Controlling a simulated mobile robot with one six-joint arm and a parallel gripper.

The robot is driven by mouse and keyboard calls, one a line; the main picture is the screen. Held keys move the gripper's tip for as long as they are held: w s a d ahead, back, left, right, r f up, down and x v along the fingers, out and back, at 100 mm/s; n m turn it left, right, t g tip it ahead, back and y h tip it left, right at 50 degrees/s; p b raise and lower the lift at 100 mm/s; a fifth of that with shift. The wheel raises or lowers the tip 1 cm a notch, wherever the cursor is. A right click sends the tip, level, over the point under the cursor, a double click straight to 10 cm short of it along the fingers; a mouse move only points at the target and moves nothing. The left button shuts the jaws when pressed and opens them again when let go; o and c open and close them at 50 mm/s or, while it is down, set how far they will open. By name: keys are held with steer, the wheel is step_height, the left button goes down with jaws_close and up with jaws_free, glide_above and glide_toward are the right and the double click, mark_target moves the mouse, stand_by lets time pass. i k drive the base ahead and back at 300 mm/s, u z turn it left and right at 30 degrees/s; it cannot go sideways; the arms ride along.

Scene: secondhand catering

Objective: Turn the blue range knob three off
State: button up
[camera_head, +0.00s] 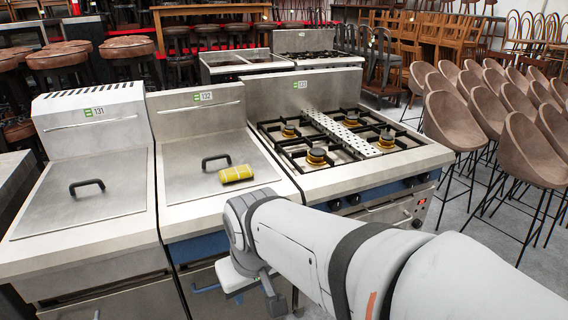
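The range (385,165) with the blue front strip stands right of centre, its top carrying several burners under black grates. Dark knobs sit along the strip: one (334,204) and another (353,199) near its left part, and one (408,182) and another (424,178) further right. They are too small to read their settings. My arm reaches in from the lower right, in front of the range's left part and the fryer. My gripper (248,280) points down in front of the lidded unit's front; its fingertips are not clearly visible. It appears apart from the knobs.
Two lidded steel units, tagged 131 (100,160) and 132 (190,145), stand left of the range. A yellow sponge-like item (236,173) lies on one lid. A perforated metal strip (340,132) lies across the burners. Brown stools (455,125) crowd the right; some floor (465,215) is clear.

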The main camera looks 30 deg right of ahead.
mark_target(411, 182)
steer(key=u, duration=0.15)
steer(key=k, duration=1)
steer(key=z, duration=1.3)
steer(key=i, duration=0.5)
steer(key=z, duration=0.55)
steer(key=i, duration=0.8)
steer(key=z, duration=0.15)
